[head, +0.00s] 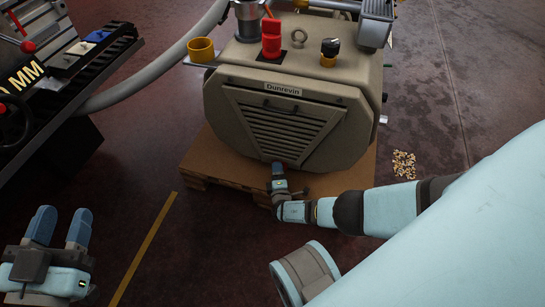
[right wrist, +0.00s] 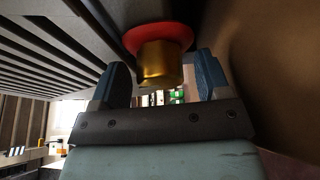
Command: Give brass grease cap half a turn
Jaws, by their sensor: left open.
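The brass grease cap (right wrist: 160,65) shows in the right wrist view below a red ring. My right gripper (right wrist: 161,78) is open, with one blue finger on each side of the cap and a visible gap on both sides. In the head view my right gripper (head: 277,170) is at the lower front of the beige machine (head: 235,115), and I cannot make out the cap there. My left gripper (head: 61,217) is open and empty above the floor at the lower left.
The machine stands on a wooden pallet (head: 228,172). A yellow cup (head: 201,50), a red knob (head: 271,40) and a black knob (head: 330,47) are on its upper part. A grey hose (head: 150,80) runs at left. Small debris (head: 404,165) lies on the floor at right.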

